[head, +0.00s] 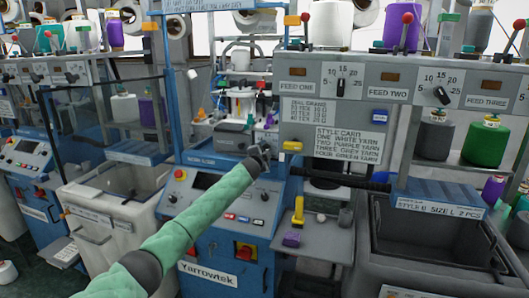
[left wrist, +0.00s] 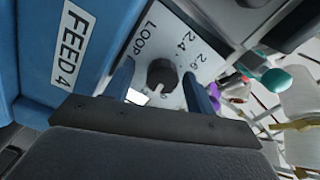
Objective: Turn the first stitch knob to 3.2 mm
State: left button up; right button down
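The stitch knob (left wrist: 162,75) is a dark round knob on a white plate (left wrist: 150,45) marked LOOP, with 2.4 and 2.6 readable on its scale, in the left wrist view. A small white mark shows at the knob's lower edge; the number it points to cannot be read. My left gripper (left wrist: 160,68) is open, with one blue finger on each side of the knob. Gaps show between the fingers and the knob. In the head view my left gripper (head: 260,156) is at the blue machine's front, and the knob cannot be made out there. My right gripper is not in view.
A FEED 4 label (left wrist: 73,45) is on the blue panel beside the plate. In the head view, a grey feed panel (head: 345,100) with dials stands to the right of my gripper. A small shelf (head: 318,240) with a yellow tool is below. Grey bins stand on both sides.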

pick_arm(q)
jog(key=shift+s+a, duration=0.2)
jog(key=shift+s, duration=0.25)
jog(key=b+v, duration=0.2)
jog(key=v, duration=0.4)
jog(key=shift+s, duration=0.4)
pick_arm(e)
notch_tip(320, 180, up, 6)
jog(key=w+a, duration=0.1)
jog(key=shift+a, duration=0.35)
pick_arm(q)
jog(key=shift+a, duration=0.1)
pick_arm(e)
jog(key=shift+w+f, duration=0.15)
